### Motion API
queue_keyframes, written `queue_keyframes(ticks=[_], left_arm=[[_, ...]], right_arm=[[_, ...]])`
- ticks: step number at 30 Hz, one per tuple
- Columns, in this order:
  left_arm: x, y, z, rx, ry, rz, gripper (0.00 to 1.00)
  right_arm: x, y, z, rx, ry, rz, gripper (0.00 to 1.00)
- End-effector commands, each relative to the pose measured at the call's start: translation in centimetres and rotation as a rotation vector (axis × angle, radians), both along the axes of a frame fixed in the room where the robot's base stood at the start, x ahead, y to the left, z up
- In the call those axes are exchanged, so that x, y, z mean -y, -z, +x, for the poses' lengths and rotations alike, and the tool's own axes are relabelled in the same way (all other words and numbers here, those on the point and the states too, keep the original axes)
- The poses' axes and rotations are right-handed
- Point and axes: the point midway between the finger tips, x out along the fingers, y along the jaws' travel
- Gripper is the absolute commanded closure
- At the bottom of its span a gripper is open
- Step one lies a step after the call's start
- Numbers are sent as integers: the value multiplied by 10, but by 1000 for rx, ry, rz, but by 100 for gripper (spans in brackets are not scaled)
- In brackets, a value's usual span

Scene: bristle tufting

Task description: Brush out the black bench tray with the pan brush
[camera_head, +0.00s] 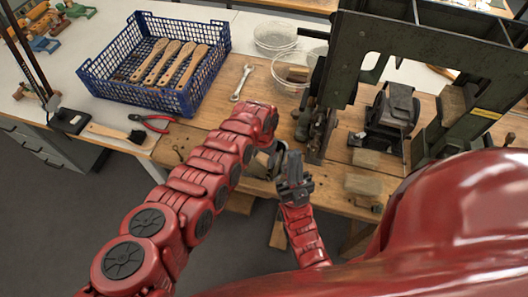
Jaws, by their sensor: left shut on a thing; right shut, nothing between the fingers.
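A brush (108,131) with a flat pale wooden handle and a dark tuft lies near the bench's front left edge; I cannot tell if it is the pan brush. A small black block-like thing (70,118) sits just left of it; I cannot tell if this is the black bench tray. My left gripper (266,160) is at the middle front of the bench, partly hidden by its own wrist. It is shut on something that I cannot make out. My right gripper (295,172) points up just right of it, shut and empty.
A blue crate (118,82) holds several wooden brush handles (172,62). Red pliers (152,123), a wrench (243,82) and glass bowls (276,37) lie on the bench. A dark green press (420,60) stands at right. The white top left of the crate has free room.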

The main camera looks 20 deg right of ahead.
Motion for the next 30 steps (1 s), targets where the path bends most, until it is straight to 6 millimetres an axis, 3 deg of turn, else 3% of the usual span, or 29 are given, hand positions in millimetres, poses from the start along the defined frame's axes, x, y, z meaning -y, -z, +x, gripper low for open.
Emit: queue_keyframes(ticks=[3, 12, 20, 30], left_arm=[[-4, -5, -6, -4, -1, 2, 80], [-10, -4, -15, -1, 0, -1, 80], [-9, 4, -15, 1, 1, -1, 80], [-3, 10, -4, 0, 1, 0, 80]], right_arm=[[0, -18, 0, 0, 0, 0, 100], [0, -41, 0, 0, 0, 0, 100], [0, -32, 0, 0, 0, 0, 100], [0, 2, 0, 0, 0, 0, 100]])
